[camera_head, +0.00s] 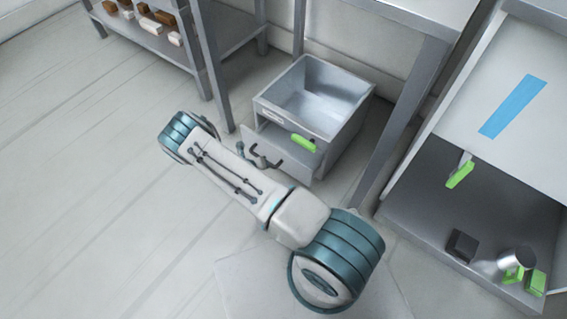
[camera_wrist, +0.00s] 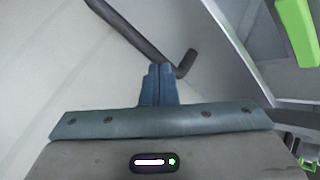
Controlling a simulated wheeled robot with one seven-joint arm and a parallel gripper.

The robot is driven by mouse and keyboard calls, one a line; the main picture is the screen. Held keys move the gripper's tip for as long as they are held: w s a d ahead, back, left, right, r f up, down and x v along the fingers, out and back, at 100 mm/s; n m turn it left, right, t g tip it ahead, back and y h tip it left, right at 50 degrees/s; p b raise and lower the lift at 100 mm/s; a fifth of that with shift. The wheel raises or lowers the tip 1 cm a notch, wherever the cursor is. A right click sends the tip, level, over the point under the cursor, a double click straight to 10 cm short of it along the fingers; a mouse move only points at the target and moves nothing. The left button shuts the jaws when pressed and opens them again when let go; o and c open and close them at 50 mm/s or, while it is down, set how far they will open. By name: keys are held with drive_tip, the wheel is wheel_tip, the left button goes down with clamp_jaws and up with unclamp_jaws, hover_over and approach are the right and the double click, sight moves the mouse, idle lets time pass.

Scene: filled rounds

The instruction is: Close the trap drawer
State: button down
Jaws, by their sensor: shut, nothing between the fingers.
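A grey metal unit (camera_head: 318,85) with an open top tray stands on the floor under a table. Its pale lower front panel (camera_head: 290,150), apparently the drawer front, carries a dark bar handle (camera_head: 265,157); how far it stands out is unclear. A green piece (camera_head: 303,142) is at the panel's upper edge. Contact cannot be told. The green piece (camera_wrist: 296,32) shows at upper right.
Table legs (camera_head: 405,115) flank the unit. At right, a large open cabinet (camera_head: 410,205) holds a dark block (camera_head: 462,245), a metal cup (camera_head: 517,258) and green pieces. A shelf (camera_head: 150,38) with small blocks stands at upper left. The floor at left is clear.

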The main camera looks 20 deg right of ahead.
drive_tip(key=s+a+n+t+h+b, duration=0.1)
drive_tip(key=s+a+n+t+h, duration=0.1)
drive_tip(key=s+n+h, duration=0.25)
drive_tip(key=n+t+h+b, duration=0.1)
drive_tip(key=n+t+h, duration=0.2)
drive_tip(key=n, duration=0.1)
approach(288, 156)
drive_tip(key=shift+m, duration=0.25)
drive_tip(key=b+x, duration=0.3)
drive_tip(key=x, duration=0.4)
drive_tip(key=shift+s+r, duration=0.1)
drive_tip(key=shift+r, duration=0.05)
